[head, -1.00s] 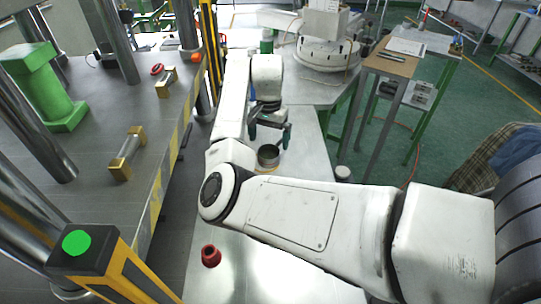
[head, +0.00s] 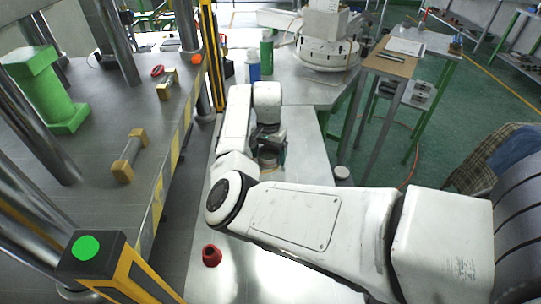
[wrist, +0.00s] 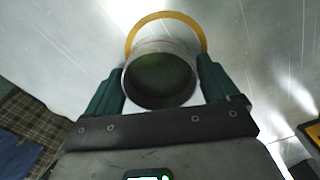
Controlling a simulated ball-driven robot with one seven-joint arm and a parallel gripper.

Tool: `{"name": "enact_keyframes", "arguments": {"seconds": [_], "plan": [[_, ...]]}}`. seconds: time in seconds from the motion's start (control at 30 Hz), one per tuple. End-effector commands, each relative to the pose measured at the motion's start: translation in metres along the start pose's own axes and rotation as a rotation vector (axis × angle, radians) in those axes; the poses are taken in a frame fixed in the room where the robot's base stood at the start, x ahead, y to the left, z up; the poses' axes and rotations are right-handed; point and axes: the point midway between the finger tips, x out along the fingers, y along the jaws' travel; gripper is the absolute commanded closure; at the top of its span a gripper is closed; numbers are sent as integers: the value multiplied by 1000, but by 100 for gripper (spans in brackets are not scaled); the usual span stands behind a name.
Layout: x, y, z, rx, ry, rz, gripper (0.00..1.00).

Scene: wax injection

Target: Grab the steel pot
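The steel pot (head: 268,161) stands on the metal bench, partly hidden by my gripper in the head view. In the wrist view the pot (wrist: 160,48) is a round, open vessel with a dark greenish inside. My gripper (head: 270,147) is at the pot, with its green fingers on the pot's left and right sides. In the wrist view my gripper (wrist: 160,72) looks open around the pot. Any gap between fingers and wall is very small, and contact is not clear.
A yellow-orange ring (wrist: 166,15) shows around the pot's far side. A red object (head: 211,256) stands on the near bench. A blue bottle (head: 254,68) and a green bottle (head: 267,53) stand behind my gripper. A press with a striped post (head: 211,60) borders the left.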

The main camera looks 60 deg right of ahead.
Motion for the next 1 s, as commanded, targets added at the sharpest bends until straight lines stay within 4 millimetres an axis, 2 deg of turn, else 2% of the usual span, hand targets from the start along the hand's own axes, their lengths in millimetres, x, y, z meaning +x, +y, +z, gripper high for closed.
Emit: {"name": "enact_keyframes", "arguments": {"seconds": [0.07, 0.5, 0.77, 1.0], "plan": [[0, 0, 0, 0, 0, 0, 20], [-1, 0, 0, 0, 1, 0, 62], [-3, 0, 0, 0, 1, -1, 64], [-24, -1, -1, 1, 4, -2, 64]]}}
